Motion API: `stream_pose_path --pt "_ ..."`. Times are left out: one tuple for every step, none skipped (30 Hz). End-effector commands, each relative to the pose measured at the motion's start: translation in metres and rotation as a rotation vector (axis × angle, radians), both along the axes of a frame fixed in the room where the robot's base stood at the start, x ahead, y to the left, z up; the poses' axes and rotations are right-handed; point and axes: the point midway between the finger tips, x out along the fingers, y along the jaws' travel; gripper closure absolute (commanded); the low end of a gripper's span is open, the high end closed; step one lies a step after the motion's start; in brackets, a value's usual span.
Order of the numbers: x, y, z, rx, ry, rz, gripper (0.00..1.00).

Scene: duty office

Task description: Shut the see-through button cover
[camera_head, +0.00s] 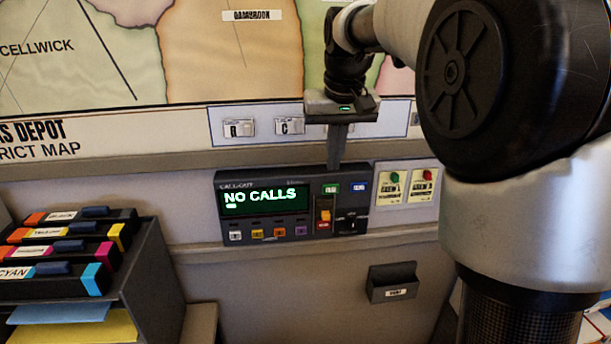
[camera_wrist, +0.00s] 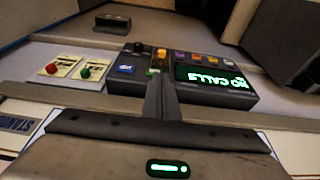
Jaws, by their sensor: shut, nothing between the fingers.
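The call-out console (camera_head: 262,221) is a dark box on the ledge with a lit "NO CALLS" screen (camera_head: 262,199). At its right are a green key (camera_head: 330,188), a blue key (camera_head: 358,187), an upright yellow-orange part (camera_head: 323,205) above a red labelled part (camera_head: 323,225), and a black knob (camera_head: 350,222). I cannot clearly make out the see-through cover in either view. My gripper (camera_head: 335,166) is shut and empty, pointing down at the console's top edge near the green key. In the wrist view the fingers (camera_wrist: 161,85) hide part of the console.
A panel with a green button (camera_head: 395,177) and a red button (camera_head: 427,175) is right of the console. A black wall holder (camera_head: 392,282) is below. A rack of colour-labelled boxes (camera_head: 72,245) stands at the left.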

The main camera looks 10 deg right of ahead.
Motion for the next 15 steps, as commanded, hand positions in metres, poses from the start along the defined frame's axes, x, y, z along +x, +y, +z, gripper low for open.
stream_pose_path --pt "0.002 0.000 -0.004 0.000 0.002 0.000 1.00" --pt "0.002 0.000 -0.006 0.000 0.002 0.000 1.00" --pt "0.003 0.000 -0.010 0.000 0.002 0.000 1.00" --pt "0.004 0.000 -0.015 0.000 0.002 0.000 1.00" --pt "0.005 0.000 -0.019 0.000 0.003 0.000 1.00" --pt "0.007 0.000 -0.026 0.000 0.003 0.000 1.00" --pt "0.009 0.000 -0.033 0.000 0.004 0.000 1.00" --pt "0.011 0.000 -0.039 0.000 0.005 0.000 1.00" --pt "0.013 0.000 -0.047 0.000 0.004 0.000 1.00" --pt "0.015 0.000 -0.054 0.000 0.004 0.000 1.00" --pt "0.017 0.000 -0.060 0.000 0.005 0.000 1.00" --pt "0.019 0.000 -0.069 0.000 0.004 0.000 1.00" --pt "0.021 0.000 -0.075 0.000 0.004 0.000 1.00" --pt "0.023 0.000 -0.080 0.000 0.003 0.000 1.00" --pt "0.025 0.000 -0.089 0.000 0.004 0.000 1.00"
